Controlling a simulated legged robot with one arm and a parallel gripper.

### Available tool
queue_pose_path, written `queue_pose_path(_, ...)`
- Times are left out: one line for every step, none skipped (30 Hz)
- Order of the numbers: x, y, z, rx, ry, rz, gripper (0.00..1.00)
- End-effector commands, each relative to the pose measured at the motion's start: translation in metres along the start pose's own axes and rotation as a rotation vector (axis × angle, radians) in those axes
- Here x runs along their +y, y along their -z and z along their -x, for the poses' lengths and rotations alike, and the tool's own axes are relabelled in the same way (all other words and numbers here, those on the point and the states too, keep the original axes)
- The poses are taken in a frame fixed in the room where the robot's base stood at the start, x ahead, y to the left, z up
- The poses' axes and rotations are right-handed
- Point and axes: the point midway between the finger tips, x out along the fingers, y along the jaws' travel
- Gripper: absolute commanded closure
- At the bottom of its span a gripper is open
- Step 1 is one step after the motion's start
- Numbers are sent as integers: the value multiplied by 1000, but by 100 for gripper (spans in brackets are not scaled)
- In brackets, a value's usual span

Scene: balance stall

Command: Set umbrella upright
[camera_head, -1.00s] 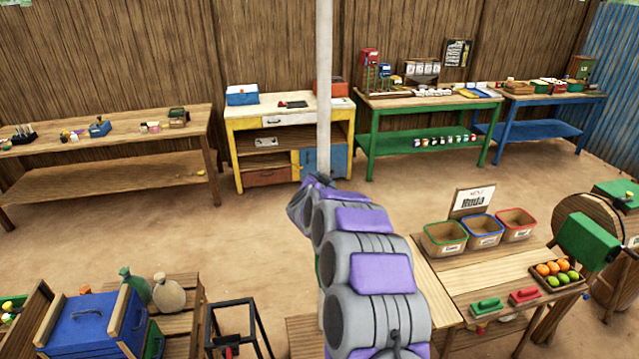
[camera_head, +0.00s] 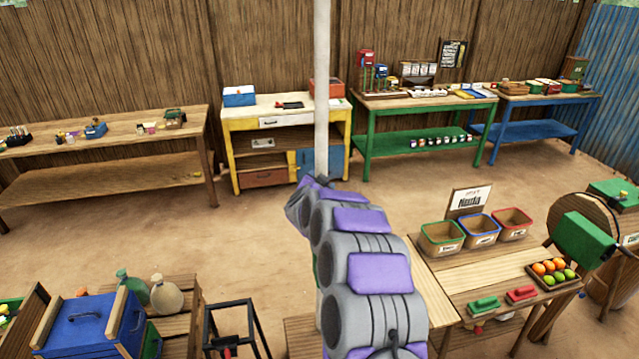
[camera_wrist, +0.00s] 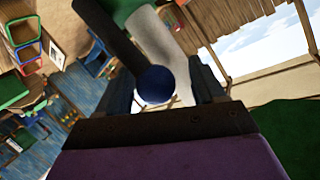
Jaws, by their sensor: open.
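A pale upright pole (camera_head: 321,90), likely the umbrella's, rises past the top edge in the head view, its lower part behind my arm. In the wrist view a pale pole (camera_wrist: 165,50) runs at a slant, with green material at the top edge. A dark bar (camera_wrist: 110,35) ends in a round blue knob (camera_wrist: 155,85) in front of that pole. My gripper (camera_wrist: 163,88) is open, with the knob showing between its fingers. I cannot tell whether the fingers touch it. My gripper is hidden behind my arm in the head view. No canopy shows in the head view.
A wooden table (camera_head: 462,288) with three bins and a fruit tray (camera_head: 552,273) stands at the right. A blue chest (camera_head: 88,320) and a black metal frame (camera_head: 236,325) stand at lower left. Workbenches line the back wall. The dirt floor between is clear.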

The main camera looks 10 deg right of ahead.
Motion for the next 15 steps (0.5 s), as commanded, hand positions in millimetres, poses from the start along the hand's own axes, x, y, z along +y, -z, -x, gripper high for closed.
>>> queue_pose_path(0, 1, 1, 0, 0, -1, 32)
queue_pose_path(0, 1, 3, 0, 0, -1, 32)
queue_pose_path(0, 1, 5, 1, 0, -1, 32)
queue_pose_path(0, 1, 8, 0, 0, -1, 32)
queue_pose_path(0, 1, 11, 0, 0, -1, 32)
queue_pose_path(0, 0, 15, 0, 0, -1, 32)
queue_pose_path(0, 0, 19, 0, 0, 0, 32)
queue_pose_path(0, 0, 23, 0, 0, 0, 32)
queue_pose_path(-1, 0, 28, -1, 1, 0, 32)
queue_pose_path(-1, -1, 33, -2, 2, 0, 32)
queue_pose_path(-1, -1, 38, -3, 2, 0, 32)
queue_pose_path(-1, -1, 45, -3, 2, -1, 32)
queue_pose_path(-1, 0, 50, -2, 2, -1, 32)
queue_pose_path(-1, 0, 54, 0, 2, -1, 32)
queue_pose_path(-1, 0, 60, 1, 1, 0, 32)
